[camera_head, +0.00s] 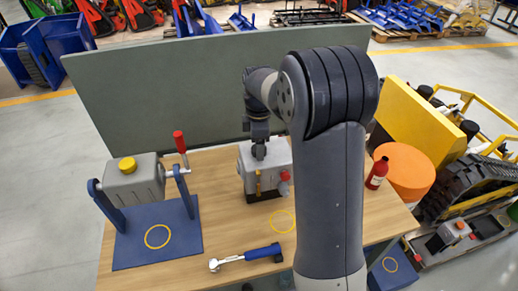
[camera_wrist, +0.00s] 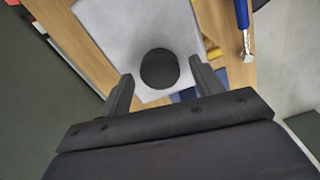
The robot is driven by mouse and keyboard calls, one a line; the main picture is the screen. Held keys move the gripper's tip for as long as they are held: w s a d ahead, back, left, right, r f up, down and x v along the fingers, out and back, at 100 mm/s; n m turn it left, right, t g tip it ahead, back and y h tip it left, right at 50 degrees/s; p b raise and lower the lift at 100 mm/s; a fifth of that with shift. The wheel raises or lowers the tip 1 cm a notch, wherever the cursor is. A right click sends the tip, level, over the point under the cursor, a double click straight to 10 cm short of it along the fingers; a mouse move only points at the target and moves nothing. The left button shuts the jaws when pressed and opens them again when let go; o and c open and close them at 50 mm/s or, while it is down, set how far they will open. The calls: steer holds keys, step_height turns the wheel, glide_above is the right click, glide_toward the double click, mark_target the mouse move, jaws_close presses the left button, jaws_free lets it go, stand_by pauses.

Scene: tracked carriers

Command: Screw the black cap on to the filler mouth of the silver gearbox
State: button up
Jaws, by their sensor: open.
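The silver gearbox (camera_head: 279,156) stands on a black base on the wooden table, with a red knob and a yellow part on its front. My gripper (camera_head: 259,152) is over its top and points down. In the wrist view the gearbox's pale top (camera_wrist: 110,30) fills the upper middle. The round black cap (camera_wrist: 160,69) shows against this top, between my two open fingers (camera_wrist: 160,76). I see a gap on both sides of it. The filler mouth is not visible, and I cannot tell whether the cap sits on it. In the head view the cap is hidden.
A grey box with a yellow cap (camera_head: 128,165) hangs in a blue stand (camera_head: 135,250) at the left. A blue-handled wrench (camera_head: 247,256) lies in front, near a yellow ring mark (camera_head: 282,221). A red bottle (camera_head: 377,172) stands right. A grey-green panel (camera_head: 160,95) rises behind the table.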

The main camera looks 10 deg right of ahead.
steer(key=shift+n, duration=1)
steer(key=c, duration=0.8)
steer(key=shift+o, duration=0.2)
steer(key=m, duration=0.4)
steer(key=shift+m, duration=0.4)
steer(key=m, duration=0.4)
steer(key=shift+m, duration=0.4)
